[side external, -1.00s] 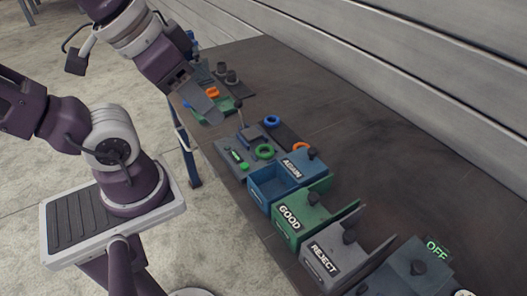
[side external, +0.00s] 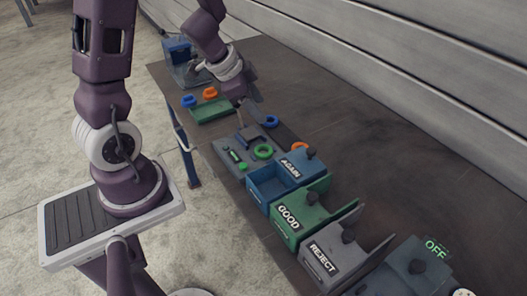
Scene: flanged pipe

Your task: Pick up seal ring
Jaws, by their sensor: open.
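Several coloured rings lie on the table, and I cannot tell by name which one is the seal ring. A green ring (side external: 263,152) lies on the grey fixture plate (side external: 229,147). A blue ring (side external: 271,122) lies behind it, and an orange ring (side external: 301,147) is partly hidden by the AGAIN bin. My gripper (side external: 257,92) is open above the table, up and left of the blue ring and farther from the green one. It holds nothing that I can see. Its fingertips are small and dark here.
The blue AGAIN bin (side external: 262,190), green GOOD bin (side external: 284,235) and grey REJECT bin (side external: 316,273) line the front edge. A green tray (side external: 212,111) with a blue part (side external: 189,101) and an orange part (side external: 210,93) lies left. The table's back right is clear.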

